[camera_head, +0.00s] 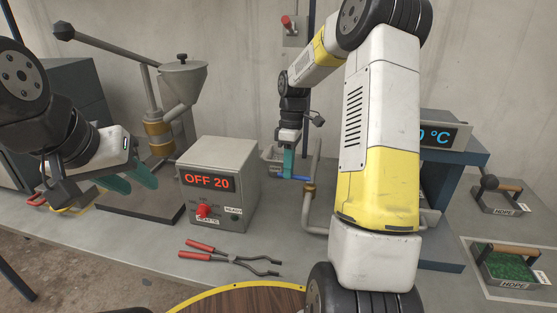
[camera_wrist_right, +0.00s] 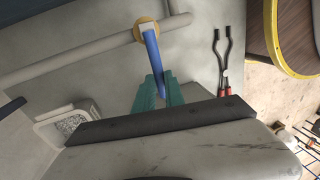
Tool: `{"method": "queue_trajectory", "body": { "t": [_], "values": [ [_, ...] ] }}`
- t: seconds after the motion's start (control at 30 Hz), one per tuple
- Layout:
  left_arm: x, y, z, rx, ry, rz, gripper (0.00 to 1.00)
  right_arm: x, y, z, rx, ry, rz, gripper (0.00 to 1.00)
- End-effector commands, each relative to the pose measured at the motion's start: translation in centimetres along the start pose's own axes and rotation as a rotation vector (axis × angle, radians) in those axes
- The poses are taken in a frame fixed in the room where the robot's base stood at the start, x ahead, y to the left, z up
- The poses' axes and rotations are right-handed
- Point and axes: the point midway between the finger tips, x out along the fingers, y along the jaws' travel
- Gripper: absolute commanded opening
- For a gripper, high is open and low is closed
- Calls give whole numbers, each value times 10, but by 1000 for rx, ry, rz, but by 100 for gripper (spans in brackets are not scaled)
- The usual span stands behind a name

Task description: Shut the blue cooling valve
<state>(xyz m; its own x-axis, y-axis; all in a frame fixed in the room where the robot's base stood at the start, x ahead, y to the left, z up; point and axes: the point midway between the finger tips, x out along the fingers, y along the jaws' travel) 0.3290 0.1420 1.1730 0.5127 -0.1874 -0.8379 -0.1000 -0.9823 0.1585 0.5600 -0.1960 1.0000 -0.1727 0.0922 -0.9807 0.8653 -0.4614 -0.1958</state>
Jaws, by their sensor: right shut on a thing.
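The blue valve handle (camera_head: 301,179) sticks out to the left from a brass fitting (camera_head: 309,188) on a grey pipe. In the right wrist view the handle (camera_wrist_right: 152,48) lies roughly crosswise to the pipe (camera_wrist_right: 90,54), its fixed end at the brass fitting (camera_wrist_right: 139,28). My right gripper (camera_head: 288,174) is at the handle's free end. In the right wrist view its teal fingers (camera_wrist_right: 158,92) are shut on the blue handle. My left gripper (camera_head: 131,179) hangs at the left with its teal fingers apart and empty.
A grey box reading "OFF 20" (camera_head: 237,160) with a red knob stands left of the valve. Red-handled tongs (camera_head: 232,257) lie in front of it. A metal hopper (camera_head: 183,80) stands behind. A display (camera_head: 440,136) is at the right. My right arm hides part of the bench.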

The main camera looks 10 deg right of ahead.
Motion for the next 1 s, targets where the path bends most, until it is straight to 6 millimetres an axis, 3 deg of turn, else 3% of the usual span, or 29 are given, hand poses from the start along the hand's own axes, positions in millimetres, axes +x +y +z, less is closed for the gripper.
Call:
{"method": "queue_trajectory", "body": {
  "t": [0.67, 0.7, 0.77, 1.0],
  "values": [
    [0, 0, 0, 0, 0, 0, 36, 0, -4, 0, -56, -13, 1, 0],
    [0, 0, 0, 0, 0, 0, 36, 0, -4, 0, -56, -12, 1, 22],
    [0, 0, 0, 0, 0, 0, 36, 0, -4, 0, -55, -12, 1, 34],
    [0, 0, 0, 0, 0, 0, 36, 1, -4, 0, -54, -11, 0, 36]
  ]
}}
